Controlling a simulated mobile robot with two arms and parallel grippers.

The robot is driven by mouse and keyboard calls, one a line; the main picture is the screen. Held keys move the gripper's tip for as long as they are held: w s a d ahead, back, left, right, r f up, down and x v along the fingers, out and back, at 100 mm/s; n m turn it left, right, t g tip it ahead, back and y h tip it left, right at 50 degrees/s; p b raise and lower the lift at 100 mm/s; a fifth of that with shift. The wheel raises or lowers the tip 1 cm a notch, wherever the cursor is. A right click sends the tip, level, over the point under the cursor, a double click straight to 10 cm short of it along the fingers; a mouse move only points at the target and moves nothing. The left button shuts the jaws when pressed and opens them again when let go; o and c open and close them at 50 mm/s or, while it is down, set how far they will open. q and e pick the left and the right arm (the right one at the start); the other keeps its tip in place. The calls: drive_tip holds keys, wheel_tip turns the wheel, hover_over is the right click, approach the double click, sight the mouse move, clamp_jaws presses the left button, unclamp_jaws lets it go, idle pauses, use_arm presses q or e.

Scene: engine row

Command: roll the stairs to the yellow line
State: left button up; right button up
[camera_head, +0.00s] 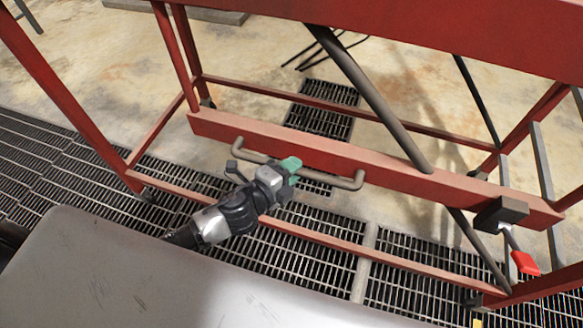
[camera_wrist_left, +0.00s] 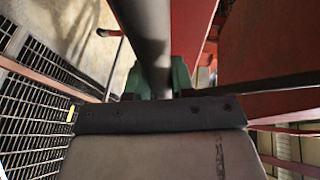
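The stairs are a red metal frame with a red crossbar (camera_head: 400,181) and a grey U-shaped handle (camera_head: 325,184) on its near side. My left gripper (camera_head: 288,168) comes in from the lower left, with green fingertips at the handle. In the left wrist view, the grey handle bar (camera_wrist_left: 152,45) passes between the two green fingers (camera_wrist_left: 154,80), which appear closed against it. A caster (camera_head: 147,196) shows at the frame's lower left. My right gripper is out of view.
A lever with a red grip (camera_head: 525,262) hangs at the frame's right. Dark floor grating (camera_head: 300,258) runs under the near side, with stained concrete (camera_head: 250,100) beyond. A smaller grate (camera_head: 322,120) lies behind the crossbar. Black rods or cables lie farther back.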

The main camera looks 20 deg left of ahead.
use_arm(q)
clamp_jaws()
drive_tip(key=shift+s+d, duration=0.15)
drive_tip(key=shift+d, duration=0.45)
drive_tip(key=o, duration=0.7)
unclamp_jaws()
drive_tip(key=shift+d, duration=0.2)
drive_tip(key=shift+o, duration=0.2)
drive_tip(key=shift+a, duration=0.1)
drive_tip(key=b+v, duration=0.2)
drive_tip(key=v, duration=0.8)
drive_tip(key=shift+s+a, duration=0.2)
drive_tip(key=shift+s, duration=0.1)
